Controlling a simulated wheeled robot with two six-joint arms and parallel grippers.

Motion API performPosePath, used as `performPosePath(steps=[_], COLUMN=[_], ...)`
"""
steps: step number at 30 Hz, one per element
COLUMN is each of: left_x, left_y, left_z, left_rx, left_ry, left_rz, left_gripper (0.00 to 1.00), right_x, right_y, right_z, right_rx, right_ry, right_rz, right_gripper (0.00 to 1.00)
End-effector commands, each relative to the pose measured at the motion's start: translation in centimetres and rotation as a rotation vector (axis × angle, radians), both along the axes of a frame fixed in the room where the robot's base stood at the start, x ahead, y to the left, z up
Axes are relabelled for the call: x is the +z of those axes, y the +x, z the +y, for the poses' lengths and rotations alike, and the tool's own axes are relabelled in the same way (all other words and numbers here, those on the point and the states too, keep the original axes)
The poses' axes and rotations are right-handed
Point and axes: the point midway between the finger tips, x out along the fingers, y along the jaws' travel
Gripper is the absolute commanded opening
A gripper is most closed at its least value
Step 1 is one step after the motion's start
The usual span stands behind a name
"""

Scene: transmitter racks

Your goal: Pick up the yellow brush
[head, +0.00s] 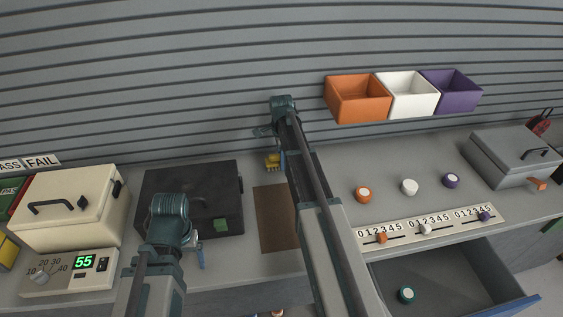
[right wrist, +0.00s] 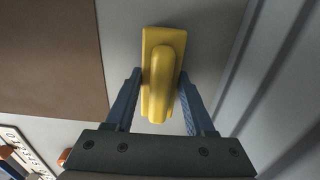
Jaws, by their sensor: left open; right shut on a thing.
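In the head view my right gripper (head: 279,160) is mostly hidden beside the brush. I cannot tell whether the brush touches the counter. My left gripper (head: 199,255) is open and empty over the front of the counter, in front of the black case.
A brown mat (head: 272,218) lies just in front of the brush. The black case (head: 165,190) stands left of it. Orange (head: 358,108), white (head: 415,101) and purple (head: 462,96) bins sit on the wall at right. An open drawer (head: 440,278) juts out front right.

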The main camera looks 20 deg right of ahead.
Motion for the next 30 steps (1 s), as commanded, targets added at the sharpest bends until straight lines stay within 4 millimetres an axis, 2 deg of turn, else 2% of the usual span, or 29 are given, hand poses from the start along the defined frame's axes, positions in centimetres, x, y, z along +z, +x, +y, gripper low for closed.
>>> performPosePath(steps=[14, 25, 30], left_x=[0.8, 4.1, 4.0], left_y=[0.0, 0.0, 0.0], left_z=[0.0, 0.0, 0.0], left_rx=[0.0, 0.0, 0.0], left_ry=[0.0, 0.0, 0.0], left_rz=[0.0, 0.0, 0.0], left_gripper=[0.87, 0.87, 0.87], right_x=[0.8, 4.1, 4.0], right_y=[0.0, 0.0, -4.1], right_z=[0.0, 0.0, 1.8], right_rx=[0.0, 0.0, 0.002], right_ry=[0.0, 0.0, 0.0], right_rz=[0.0, 0.0, 0.0], right_gripper=[0.0, 0.0, 0.0])
